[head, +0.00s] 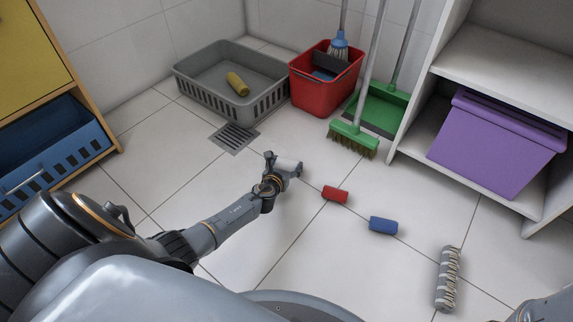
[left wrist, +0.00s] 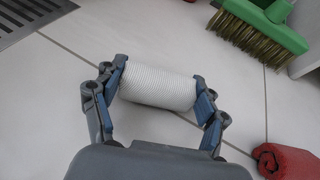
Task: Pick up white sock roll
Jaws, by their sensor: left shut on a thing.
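The white sock roll (left wrist: 158,87) is a ribbed white cylinder between the two blue-padded fingers of my left gripper (left wrist: 160,95) in the left wrist view. The fingers press on its two ends, so the gripper is shut on it. In the head view the white sock roll (head: 287,164) shows at the end of my left arm, partly hidden by the gripper (head: 283,170). Whether it touches the floor is hard to tell. My right gripper is not in view; only a bit of what seems my right arm shows at the lower right.
Red (head: 335,194), blue (head: 383,225) and striped (head: 447,279) rolls lie on the tiles to the right. A grey basket (head: 205,95) holds a yellow roll (head: 238,84). A red bucket (head: 311,95), green broom (head: 352,134), floor drain (head: 234,137) and white shelf (head: 408,125) stand behind.

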